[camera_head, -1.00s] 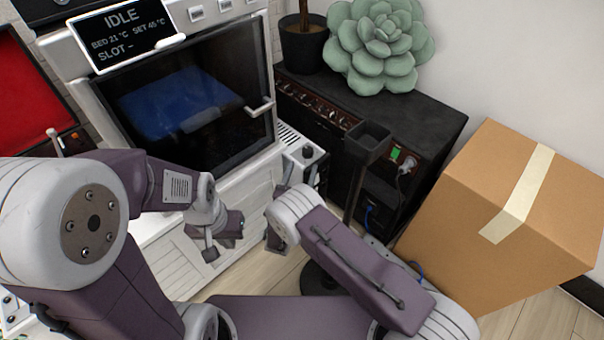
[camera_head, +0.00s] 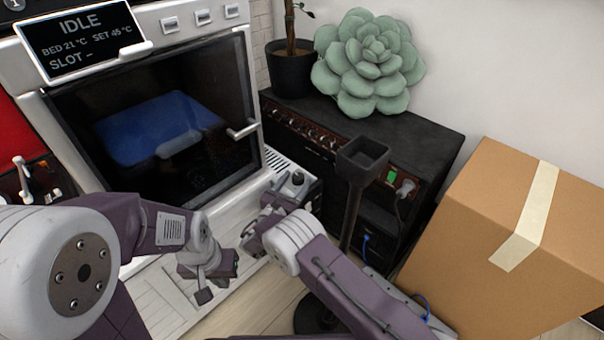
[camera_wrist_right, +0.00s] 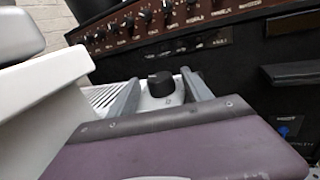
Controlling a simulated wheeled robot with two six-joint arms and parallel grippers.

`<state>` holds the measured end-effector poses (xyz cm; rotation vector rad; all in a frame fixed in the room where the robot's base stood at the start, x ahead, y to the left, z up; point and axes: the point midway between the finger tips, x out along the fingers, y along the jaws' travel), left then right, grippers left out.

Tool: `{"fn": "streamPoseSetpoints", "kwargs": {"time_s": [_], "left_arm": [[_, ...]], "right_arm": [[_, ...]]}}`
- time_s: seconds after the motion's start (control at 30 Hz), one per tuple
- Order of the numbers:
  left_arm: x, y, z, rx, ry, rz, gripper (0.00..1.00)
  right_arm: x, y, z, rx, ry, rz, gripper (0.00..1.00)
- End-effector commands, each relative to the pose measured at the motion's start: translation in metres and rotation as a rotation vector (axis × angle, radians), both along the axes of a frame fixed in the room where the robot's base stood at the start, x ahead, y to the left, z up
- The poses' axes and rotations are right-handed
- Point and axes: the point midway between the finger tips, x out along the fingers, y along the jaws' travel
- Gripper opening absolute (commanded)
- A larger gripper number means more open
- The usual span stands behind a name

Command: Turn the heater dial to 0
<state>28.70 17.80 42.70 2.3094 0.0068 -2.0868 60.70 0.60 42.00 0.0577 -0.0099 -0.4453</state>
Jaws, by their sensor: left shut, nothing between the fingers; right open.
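The heater dial is a round black knob (camera_head: 297,178) on top of a small white unit (camera_head: 312,190) beside the white printer-like machine. In the right wrist view the black dial (camera_wrist_right: 160,84) appears between my right gripper's two grey fingers (camera_wrist_right: 160,95), which are open. I cannot tell whether they touch it. In the head view my right gripper (camera_head: 264,220) is just below and left of the dial, partly hidden by its own arm. My left gripper (camera_head: 204,294) is shut and empty, over the machine's lower front. The dial's setting is too small to read.
The machine's door handle (camera_head: 243,131) juts out left of the dial. A black stand with a square cup (camera_head: 362,160) rises close on the right. A black amplifier (camera_head: 425,135) stands behind, and a cardboard box (camera_head: 500,240) fills the right side.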

Motion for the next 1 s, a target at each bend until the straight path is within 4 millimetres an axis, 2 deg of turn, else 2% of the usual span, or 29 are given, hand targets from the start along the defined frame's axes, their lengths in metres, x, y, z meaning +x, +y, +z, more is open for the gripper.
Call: {"fn": "streamPoseSetpoints", "kwargs": {"time_s": [0.23,0.27,0.4,0.47,0.57,0.7,0.8,1.0], "left_arm": [[0.0,0.0,0.0,0.0,0.001,0.0,0.0],[0.0,0.0,0.0,0.0,0.001,0.0,0.0],[0.0,0.0,0.0,0.0,0.001,0.0,0.0],[0.0,0.0,0.0,0.0,0.001,0.0,0.0],[0.0,0.0,0.003,0.0,0.001,0.0,0.0],[0.0,0.0,0.032,0.0,0.0,0.0,0.0],[0.0,0.0,0.047,0.0,0.0,0.0,0.0],[0.0,0.0,0.054,0.0,0.0,0.0,0.0]], "right_arm": [[0.001,0.0,0.0,0.0,0.0,0.003,0.58],[0.001,0.0,0.0,0.0,0.0,0.003,0.55],[0.001,0.0,0.0,0.0,0.0,0.003,0.16],[0.001,0.0,0.0,0.0,0.0,0.003,0.0],[0.001,-0.001,0.002,-0.002,-0.001,0.008,0.0],[0.001,-0.005,0.01,-0.008,0.001,0.092,0.0],[0.0,-0.006,0.008,-0.007,0.002,0.176,0.0],[0.0,-0.006,0.002,0.0,-0.001,0.261,0.0]]}}
